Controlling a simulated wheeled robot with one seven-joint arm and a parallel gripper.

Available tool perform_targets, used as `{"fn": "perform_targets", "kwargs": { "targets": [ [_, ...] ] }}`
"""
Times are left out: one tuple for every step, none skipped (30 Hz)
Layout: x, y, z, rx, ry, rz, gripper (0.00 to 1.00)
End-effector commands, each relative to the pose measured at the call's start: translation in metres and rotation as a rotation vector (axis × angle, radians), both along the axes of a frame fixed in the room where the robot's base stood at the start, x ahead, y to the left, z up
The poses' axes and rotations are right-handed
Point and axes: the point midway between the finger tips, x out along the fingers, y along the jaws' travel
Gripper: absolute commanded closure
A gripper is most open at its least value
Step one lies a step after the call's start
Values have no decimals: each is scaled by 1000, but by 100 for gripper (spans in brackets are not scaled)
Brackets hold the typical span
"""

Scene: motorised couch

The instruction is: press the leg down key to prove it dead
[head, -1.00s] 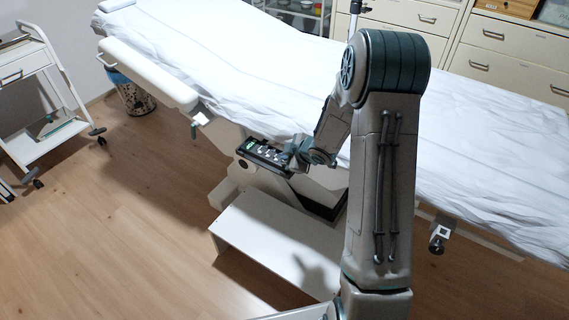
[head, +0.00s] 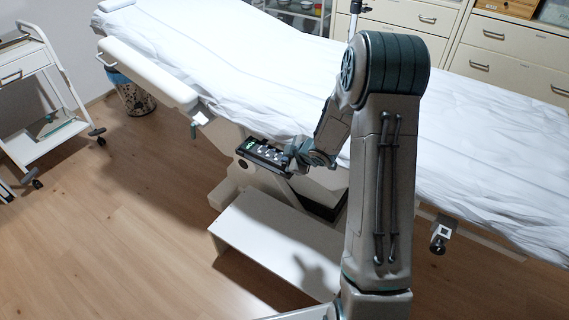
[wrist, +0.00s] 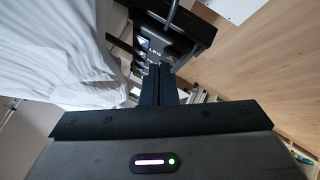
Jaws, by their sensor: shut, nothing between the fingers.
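The black control panel (head: 262,153) with pale keys and a small green display is fixed to the couch's side, under the sheet's edge. In the wrist view the panel (wrist: 143,45) lies just beyond my fingers, partly hidden by them. I cannot read which key is the leg down key. My gripper (head: 289,158) is at the panel's right end in the head view. In the wrist view my gripper (wrist: 160,72) is shut and empty, its fingertips pointing at the panel. I cannot tell whether they touch a key.
The couch (head: 250,70) is covered with a white sheet that hangs close above my wrist. A white step (head: 270,245) stands below the panel. A trolley (head: 45,95) and a bin (head: 133,97) are at the left. The floor at lower left is clear.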

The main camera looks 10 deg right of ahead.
Motion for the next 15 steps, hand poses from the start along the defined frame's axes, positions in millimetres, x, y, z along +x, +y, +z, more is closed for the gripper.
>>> {"fn": "perform_targets", "kwargs": {
  "targets": [
    [0, 0, 0, 0, 0, 0, 100],
    [0, 0, -1, 0, 0, 0, 100],
    [0, 0, -1, 0, 0, 0, 100],
    [0, 0, -1, 0, 0, 0, 100],
    [0, 0, -2, 0, 0, 0, 100],
    [0, 0, -2, 0, 0, 0, 100],
    [0, 0, -3, 0, 0, 0, 100],
    [0, 0, -3, 0, 0, 0, 100],
    [0, 0, -3, 0, 0, 0, 100],
    [0, 0, -4, 0, 0, 0, 100],
    [0, 0, -4, 0, 0, 0, 100],
    [0, 0, -5, 0, 0, 0, 100],
    [0, 0, -5, 0, 0, 0, 100],
    [0, 0, -5, 0, 0, 0, 100],
    [0, 0, -6, 0, 0, 0, 100]
  ]
}}
